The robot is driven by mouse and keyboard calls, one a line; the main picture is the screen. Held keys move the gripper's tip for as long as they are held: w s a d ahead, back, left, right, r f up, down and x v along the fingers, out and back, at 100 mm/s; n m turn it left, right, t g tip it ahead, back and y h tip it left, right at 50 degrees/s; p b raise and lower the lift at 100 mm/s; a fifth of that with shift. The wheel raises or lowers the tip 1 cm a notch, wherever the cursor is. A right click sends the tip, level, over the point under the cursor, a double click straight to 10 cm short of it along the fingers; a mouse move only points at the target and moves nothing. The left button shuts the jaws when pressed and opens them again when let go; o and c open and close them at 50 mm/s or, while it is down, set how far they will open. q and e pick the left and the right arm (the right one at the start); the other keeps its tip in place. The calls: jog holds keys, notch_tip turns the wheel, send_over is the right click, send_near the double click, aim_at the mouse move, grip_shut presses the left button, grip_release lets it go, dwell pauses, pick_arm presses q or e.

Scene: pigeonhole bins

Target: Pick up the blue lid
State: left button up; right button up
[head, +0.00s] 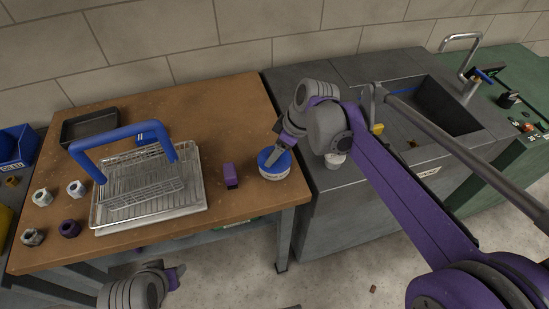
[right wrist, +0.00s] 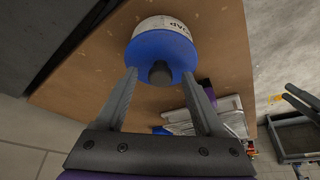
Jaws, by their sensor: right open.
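The blue lid (head: 272,167) sits on a white round tub (head: 275,175) near the right front corner of the wooden bench. My right gripper (head: 277,153) is at the lid. In the right wrist view its open fingers (right wrist: 160,75) stand on either side of the knob, with gaps showing. My left gripper (head: 175,276) is low in front of the bench, and its jaws are not clear.
A purple block (head: 230,175) stands left of the tub. Further left are a wire rack on a metal tray (head: 203,205) with a blue handle frame (head: 120,133), and several large nuts (head: 76,188). A grey sink unit (head: 330,215) stands right of the bench.

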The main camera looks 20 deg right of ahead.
grip_shut()
jog(key=shift+r, duration=0.1)
dwell(0.3)
